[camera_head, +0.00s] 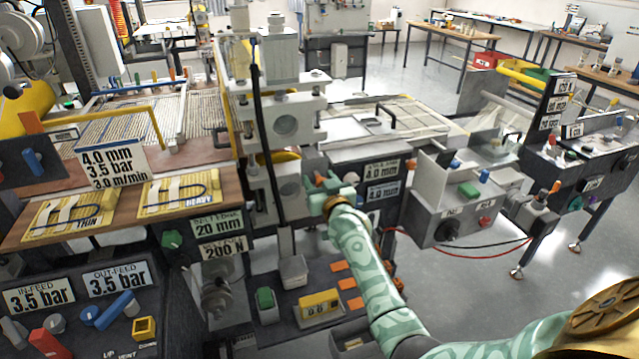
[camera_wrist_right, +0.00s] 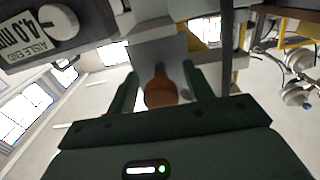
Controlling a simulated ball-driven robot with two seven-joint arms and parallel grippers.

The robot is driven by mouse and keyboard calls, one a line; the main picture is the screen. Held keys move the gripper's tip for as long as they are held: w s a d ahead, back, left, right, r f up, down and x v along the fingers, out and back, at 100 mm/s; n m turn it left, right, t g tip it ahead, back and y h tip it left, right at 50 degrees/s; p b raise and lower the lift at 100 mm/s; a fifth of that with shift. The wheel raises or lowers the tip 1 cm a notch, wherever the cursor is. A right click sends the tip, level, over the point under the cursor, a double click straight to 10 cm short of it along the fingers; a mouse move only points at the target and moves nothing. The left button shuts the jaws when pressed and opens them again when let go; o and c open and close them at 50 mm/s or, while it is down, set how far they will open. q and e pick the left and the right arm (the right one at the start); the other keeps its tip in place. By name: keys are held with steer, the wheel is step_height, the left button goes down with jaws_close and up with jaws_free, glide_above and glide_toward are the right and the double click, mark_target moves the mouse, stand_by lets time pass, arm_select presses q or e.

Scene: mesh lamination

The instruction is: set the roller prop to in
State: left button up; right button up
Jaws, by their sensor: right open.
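My right gripper (camera_head: 314,180) is at the right side of the grey roller stand (camera_head: 289,116), its fingers pointing toward the stand. In the right wrist view its two dark green fingers (camera_wrist_right: 162,88) are spread apart. An orange-brown rounded knob (camera_wrist_right: 161,92) shows between them, in front of a grey block (camera_wrist_right: 158,52). I cannot tell whether the fingers touch the knob. The knob seems to be the handle of the roller prop; its in or out position cannot be read. My left gripper is not in view.
A labelled grey panel (camera_head: 380,160) stands close right of the gripper. Below are a base with orange tabs (camera_head: 340,267), a green button (camera_head: 265,298) and a yellow gauge box (camera_head: 319,304). A sample board (camera_head: 110,215) lies left. Open floor (camera_head: 470,290) is at the right.

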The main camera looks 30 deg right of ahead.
mark_target(315, 171)
jaws_close()
steer(key=b+x, duration=0.3)
steer(key=x, duration=0.3)
steer(key=shift+w+f, duration=0.2)
steer(key=shift+w, duration=0.05)
steer(key=shift+r, duration=0.35)
